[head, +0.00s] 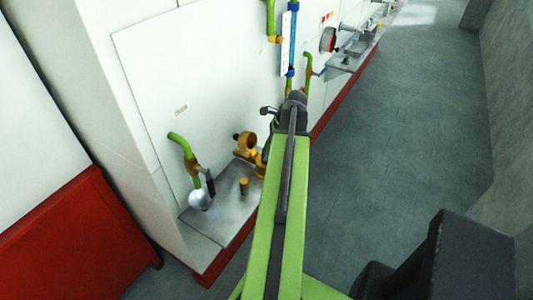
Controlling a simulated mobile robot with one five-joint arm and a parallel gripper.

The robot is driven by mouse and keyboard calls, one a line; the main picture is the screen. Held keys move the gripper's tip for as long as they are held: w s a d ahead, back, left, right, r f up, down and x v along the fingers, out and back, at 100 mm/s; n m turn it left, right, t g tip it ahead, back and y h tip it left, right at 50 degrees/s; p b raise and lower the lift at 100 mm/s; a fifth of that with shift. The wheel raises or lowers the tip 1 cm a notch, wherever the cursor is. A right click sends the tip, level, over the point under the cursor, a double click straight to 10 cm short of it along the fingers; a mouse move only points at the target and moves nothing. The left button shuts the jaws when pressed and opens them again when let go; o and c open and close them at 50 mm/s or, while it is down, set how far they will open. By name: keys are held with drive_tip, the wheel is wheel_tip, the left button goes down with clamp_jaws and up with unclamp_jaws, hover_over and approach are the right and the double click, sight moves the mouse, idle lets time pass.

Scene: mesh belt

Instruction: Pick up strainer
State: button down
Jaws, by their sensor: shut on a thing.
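The strainer (248,146), a brass-coloured Y-shaped fitting with a dark round end, shows just left of my green arm, above the grey metal shelf. Its right side is hidden behind the arm. My gripper (268,143) shows only as dark parts beside the arm below the wrist; its fingertips are mostly hidden. It is shut on the strainer. I cannot tell how far the strainer is from the shelf.
The grey shelf (217,222) carries a small brass cylinder (244,186) and a silver ball-shaped part (200,198). A green pipe with a valve (190,165) juts from the white panel (150,65). More fittings line the wall beyond. The grey floor (400,150) at right is clear.

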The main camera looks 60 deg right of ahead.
wheel_tip(320, 180, up, 4)
drive_tip(key=p, duration=0.2)
drive_tip(key=shift+s+d+f+p, duration=0.1)
drive_tip(key=shift+d+p, duration=0.05)
drive_tip(key=shift+p, duration=0.25)
drive_tip(key=s+d+r+p, duration=0.5)
drive_tip(key=s+d+r, duration=0.1)
drive_tip(key=s+d, duration=0.1)
hover_over(263, 152)
drive_tip(key=s+a, duration=0.3)
drive_tip(key=a, duration=0.3)
drive_tip(key=f, duration=0.2)
drive_tip(key=shift+w+a+r+n+b, duration=0.1)
drive_tip(key=shift+w+r+n+b, duration=0.1)
drive_tip(key=shift+n+b, duration=0.2)
